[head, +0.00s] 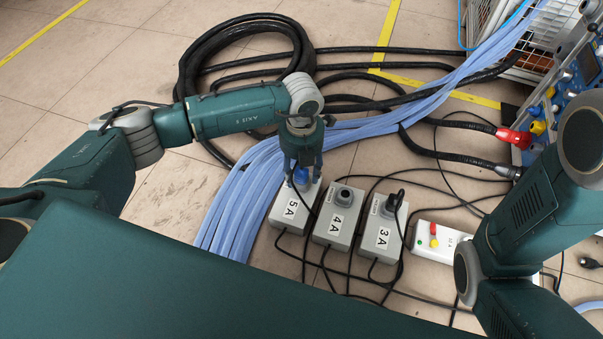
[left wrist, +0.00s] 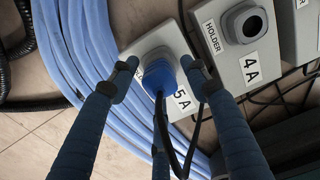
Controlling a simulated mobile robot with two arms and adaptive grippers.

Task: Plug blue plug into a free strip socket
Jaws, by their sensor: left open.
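The blue plug (head: 301,175) sits upright in the holder of the grey box labelled 5 A (head: 287,217). In the left wrist view the blue plug (left wrist: 158,74) shows with a dark cable running down from it. My left gripper (head: 303,160) is right above and around the plug. In the left wrist view its fingers (left wrist: 157,80) are open, spread on both sides of the plug, with a third finger below; contact cannot be told. A white unit (head: 452,243) with red, yellow and green parts may be the strip; my right arm partly covers it. No free socket can be made out. My right gripper is out of view.
Grey boxes 4 A (head: 337,216) and 3 A (head: 382,230) stand to the right, with black cables around them. Thick blue hoses (head: 240,205) run close by on the left. A coiled black hose (head: 205,65) lies behind. My right arm is at the right.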

